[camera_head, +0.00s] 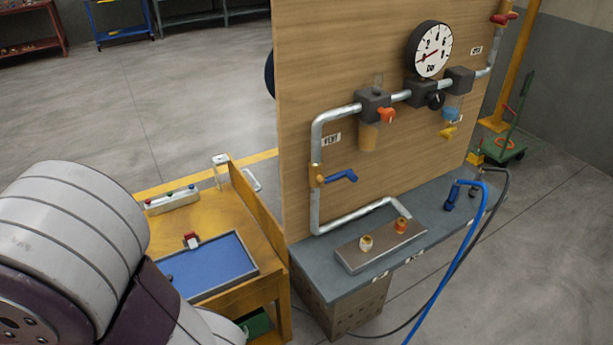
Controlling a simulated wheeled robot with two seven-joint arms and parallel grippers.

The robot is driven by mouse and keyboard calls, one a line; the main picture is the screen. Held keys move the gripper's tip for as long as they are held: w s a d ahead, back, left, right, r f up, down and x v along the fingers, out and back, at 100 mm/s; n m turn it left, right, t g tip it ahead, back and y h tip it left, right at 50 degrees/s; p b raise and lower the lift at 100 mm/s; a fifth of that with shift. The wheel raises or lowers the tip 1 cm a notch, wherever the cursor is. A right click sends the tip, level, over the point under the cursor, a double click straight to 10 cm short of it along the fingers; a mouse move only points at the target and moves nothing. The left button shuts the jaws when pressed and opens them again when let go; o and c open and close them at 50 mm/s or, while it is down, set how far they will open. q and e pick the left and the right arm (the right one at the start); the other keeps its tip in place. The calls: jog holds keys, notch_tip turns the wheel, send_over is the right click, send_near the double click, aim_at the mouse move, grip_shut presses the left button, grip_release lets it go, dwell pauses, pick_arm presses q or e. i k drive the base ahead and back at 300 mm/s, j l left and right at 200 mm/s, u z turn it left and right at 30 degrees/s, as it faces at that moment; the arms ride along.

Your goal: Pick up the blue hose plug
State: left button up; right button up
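The blue hose (446,279) rises from the bottom edge and arches over the right end of the grey bench. A dark blue plug (452,195) shows at its end, low over or on the bench top; I cannot tell whether it touches. Another dark blue part (476,189) is just right of it, partly behind the hose. Links of my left arm fill the lower left. Neither gripper shows in this view.
A wooden panel with pipes, a gauge (431,49) and a blue-handled valve (336,177) stands behind the bench (425,223). A metal block with two fittings (380,245) lies on it. A black hose (499,210) runs beside the blue one. A yellow table (222,211) stands left.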

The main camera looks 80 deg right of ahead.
aim_at(455, 188)
jog(key=z, duration=0.95)
jog(key=j+z, duration=0.1)
jog(key=z, duration=0.85)
jog(key=k+z, duration=0.1)
jog(key=z, duration=1.8)
jog(key=i+l+u, duration=0.1)
jog(key=u, duration=0.3)
jog(key=i+l+u, duration=0.2)
jog(key=u, duration=0.2)
jog(key=i+l+u, duration=0.15)
jog(key=u, duration=0.25)
jog(key=l+u, duration=0.25)
jog(key=u, duration=0.15)
jog(key=i+l, duration=0.15)
jog(key=l, duration=0.3)
jog(key=i+l+u, duration=0.1)
jog(key=l, duration=0.4)
jog(key=i+l, duration=0.15)
jog(key=l, duration=0.3)
jog(key=i+l+u, duration=0.15)
jog(key=l, duration=0.35)
